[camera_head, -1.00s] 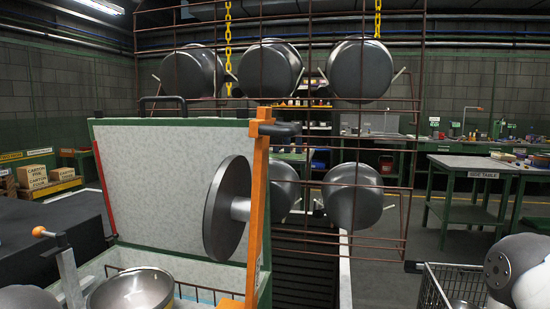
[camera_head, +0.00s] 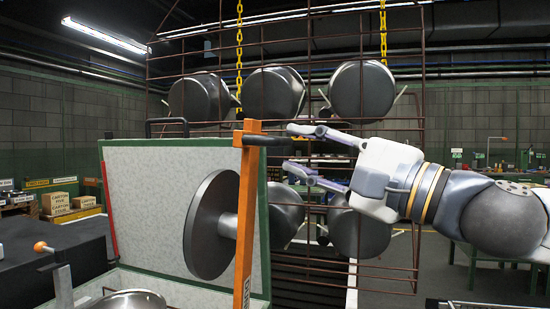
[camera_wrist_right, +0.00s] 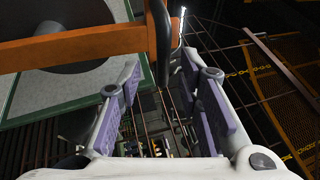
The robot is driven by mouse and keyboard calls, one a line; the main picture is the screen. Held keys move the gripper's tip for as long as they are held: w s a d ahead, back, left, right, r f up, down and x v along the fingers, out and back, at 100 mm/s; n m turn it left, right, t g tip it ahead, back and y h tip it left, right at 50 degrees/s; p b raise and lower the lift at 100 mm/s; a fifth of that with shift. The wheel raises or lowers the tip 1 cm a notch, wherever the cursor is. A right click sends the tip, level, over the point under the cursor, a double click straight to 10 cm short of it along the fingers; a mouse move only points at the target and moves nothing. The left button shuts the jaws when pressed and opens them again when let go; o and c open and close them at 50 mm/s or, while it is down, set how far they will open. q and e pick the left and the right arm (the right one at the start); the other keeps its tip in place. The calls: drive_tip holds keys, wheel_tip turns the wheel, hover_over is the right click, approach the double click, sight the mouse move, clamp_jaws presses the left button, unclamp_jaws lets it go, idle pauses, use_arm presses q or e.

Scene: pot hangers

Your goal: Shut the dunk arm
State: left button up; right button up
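The dunk arm (camera_head: 246,218) is an orange bar standing upright, slightly tilted, with a large grey disc (camera_head: 207,226) on its left side. A black handle (camera_head: 268,140) sticks out to the right near its top. My right gripper (camera_head: 290,148) is open, its fingers pointing left at the handle, one above and one below its level. In the right wrist view the dunk arm (camera_wrist_right: 75,45) crosses the upper left, and the handle (camera_wrist_right: 158,38) lies just ahead of the open fingers (camera_wrist_right: 160,88). I cannot tell whether they touch. My left gripper is not in view.
A pale panel (camera_head: 150,205) with a green frame stands behind the disc. Several dark pots hang on a wire rack (camera_head: 310,255) behind my gripper. A metal bowl (camera_head: 130,300) sits at the bottom, near a small orange-knobbed lever (camera_head: 42,247).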

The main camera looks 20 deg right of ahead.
sight(286, 144)
drive_tip(key=x, duration=0.4)
drive_tip(key=shift+w+a+r, duration=0.2)
drive_tip(key=shift+w+r, duration=0.05)
clamp_jaws()
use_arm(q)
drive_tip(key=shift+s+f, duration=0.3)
